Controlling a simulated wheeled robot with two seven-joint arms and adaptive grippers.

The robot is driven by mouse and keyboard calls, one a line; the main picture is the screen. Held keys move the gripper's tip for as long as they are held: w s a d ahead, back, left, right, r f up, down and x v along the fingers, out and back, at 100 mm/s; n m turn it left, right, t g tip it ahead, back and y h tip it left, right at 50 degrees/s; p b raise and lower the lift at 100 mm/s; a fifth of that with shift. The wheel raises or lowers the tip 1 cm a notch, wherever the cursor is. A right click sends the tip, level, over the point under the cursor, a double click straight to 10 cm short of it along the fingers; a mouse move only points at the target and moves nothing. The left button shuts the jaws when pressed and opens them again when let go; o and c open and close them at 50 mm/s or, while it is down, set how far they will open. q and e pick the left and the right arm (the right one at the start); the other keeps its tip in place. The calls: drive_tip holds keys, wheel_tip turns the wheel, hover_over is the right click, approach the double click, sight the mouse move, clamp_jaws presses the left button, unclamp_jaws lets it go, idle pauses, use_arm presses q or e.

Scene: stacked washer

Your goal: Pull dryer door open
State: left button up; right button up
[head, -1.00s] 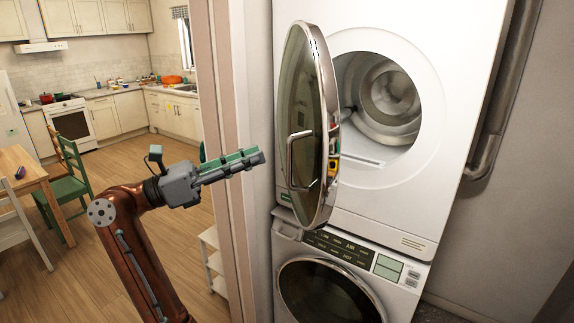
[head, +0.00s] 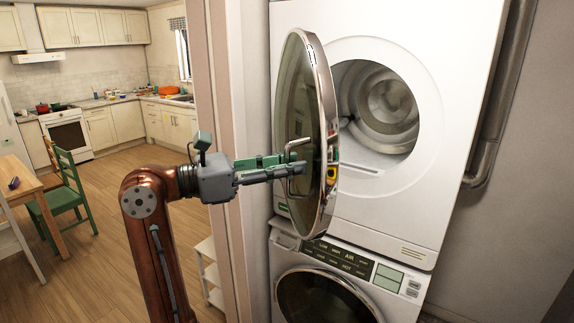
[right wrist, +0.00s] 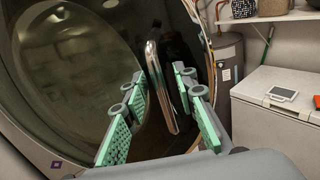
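The dryer (head: 445,130) is the white upper machine. Its round door (head: 296,95), with dark glass and a chrome rim, stands wide open to the left, baring the drum. My right gripper (head: 299,166) is at the door's chrome handle (head: 297,145) in the head view. In the right wrist view the handle (right wrist: 158,88) stands between the two green-padded fingers of my right gripper (right wrist: 157,95). The fingers are apart, with visible gaps beside the bar. My left gripper is not in view.
A washer (head: 345,255) stands under the dryer. A wall edge (head: 228,130) rises left of the door, and a grey pipe (head: 490,130) runs on the right. The kitchen with a table (head: 20,185) and green chair (head: 65,205) lies at the left, with open floor between.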

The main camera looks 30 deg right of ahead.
clamp_jaws()
idle(0.7)
